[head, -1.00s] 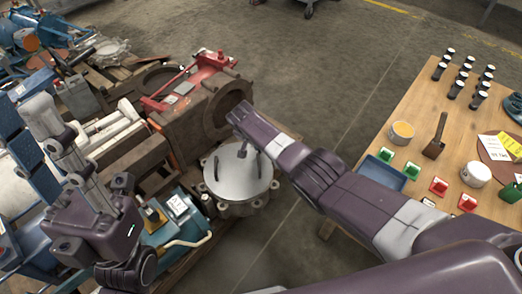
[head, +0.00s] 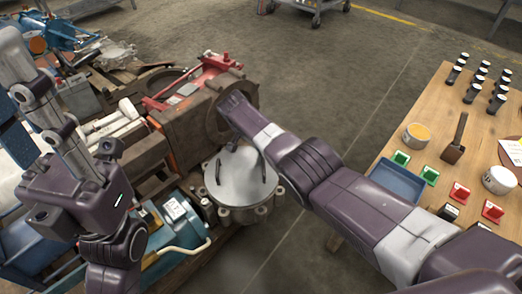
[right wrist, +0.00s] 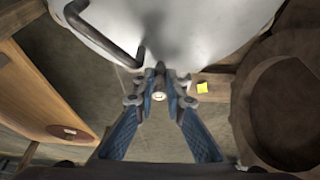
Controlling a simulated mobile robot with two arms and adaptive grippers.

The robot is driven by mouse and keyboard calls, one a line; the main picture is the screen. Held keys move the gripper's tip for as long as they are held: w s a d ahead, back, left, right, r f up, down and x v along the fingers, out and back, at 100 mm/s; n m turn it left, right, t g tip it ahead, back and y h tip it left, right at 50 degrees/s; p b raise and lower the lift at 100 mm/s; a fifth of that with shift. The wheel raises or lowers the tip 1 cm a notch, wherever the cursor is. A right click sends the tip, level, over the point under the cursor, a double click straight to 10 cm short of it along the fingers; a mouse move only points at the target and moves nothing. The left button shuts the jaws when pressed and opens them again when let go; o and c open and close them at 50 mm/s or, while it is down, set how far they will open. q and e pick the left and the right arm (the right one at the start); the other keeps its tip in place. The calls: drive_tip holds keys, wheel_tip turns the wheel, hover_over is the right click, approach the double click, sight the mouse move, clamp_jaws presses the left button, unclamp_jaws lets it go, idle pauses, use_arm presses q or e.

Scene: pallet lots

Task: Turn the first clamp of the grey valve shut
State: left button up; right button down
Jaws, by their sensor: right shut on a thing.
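The grey valve (head: 240,180) has a round metal lid with two curved dark handles and several clamp lugs around its rim. It stands at the middle of the head view. My right gripper (right wrist: 157,76) is shut at the lid's rim on a small clamp part, mostly hidden between the fingertips.
A rusty red-topped machine (head: 185,100) stands just behind the valve, and a blue machine (head: 165,235) is at its left. A wooden table (head: 400,110) with a blue tray (head: 390,180) and several small items is at the right. Bare floor lies between.

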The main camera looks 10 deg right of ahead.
idle(0.3)
drive_tip(key=c, duration=2)
unclamp_jaws()
drive_tip(key=v, duration=1.2)
drive_tip(key=shift+w, duration=0.1)
